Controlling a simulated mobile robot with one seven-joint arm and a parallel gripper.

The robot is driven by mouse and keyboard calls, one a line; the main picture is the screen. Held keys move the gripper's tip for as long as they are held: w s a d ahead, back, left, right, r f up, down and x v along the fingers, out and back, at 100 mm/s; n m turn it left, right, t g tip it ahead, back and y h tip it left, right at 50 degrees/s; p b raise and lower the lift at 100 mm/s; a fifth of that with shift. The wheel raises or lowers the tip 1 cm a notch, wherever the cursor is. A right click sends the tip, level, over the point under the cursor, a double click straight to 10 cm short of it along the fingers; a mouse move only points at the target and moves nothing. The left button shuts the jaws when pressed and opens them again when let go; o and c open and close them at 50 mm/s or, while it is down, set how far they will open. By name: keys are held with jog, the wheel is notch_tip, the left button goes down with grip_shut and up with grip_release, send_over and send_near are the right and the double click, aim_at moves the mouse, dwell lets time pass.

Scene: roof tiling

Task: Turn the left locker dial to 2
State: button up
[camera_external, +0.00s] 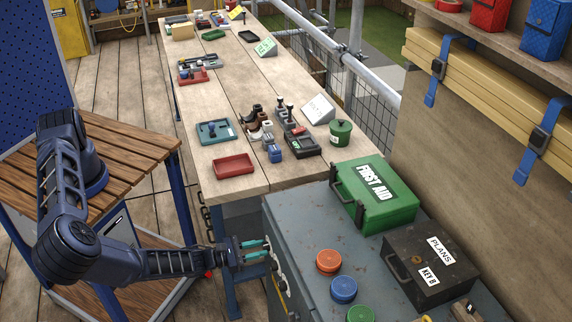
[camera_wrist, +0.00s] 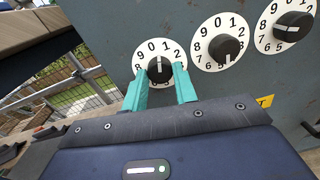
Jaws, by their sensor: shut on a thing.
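The left locker dial (camera_wrist: 152,48) is a white disc with black numbers and a black knob (camera_wrist: 160,72) on the grey locker front. The numbers 9, 0, 1 and 2 show along its top. The knob's white mark appears to point up near 0; its exact setting is hard to read. My gripper (camera_wrist: 161,78) has its teal fingers on both sides of this knob, shut on it. The fingers hide the dial's lower part. In the external view, my gripper (camera_external: 268,249) reaches the locker's (camera_external: 290,225) front, where the dials show nearly edge-on.
A middle dial (camera_wrist: 207,42) and a right dial (camera_wrist: 271,35) sit close by on the same front. On the locker top are a green first aid box (camera_external: 376,195), a black box (camera_external: 430,268) and coloured round tins (camera_external: 328,262). A wooden workbench (camera_external: 210,133) stands behind.

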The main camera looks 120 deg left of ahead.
jog(key=m, duration=1)
jog(key=shift+m, duration=0.3)
dwell(0.4)
jog(key=o, duration=1)
jog(key=shift+d, duration=0.1)
jog(key=v, duration=1)
jog(key=shift+s+d+r, duration=0.1)
jog(key=shift+s+d, duration=0.1)
jog(key=shift+d, duration=0.1)
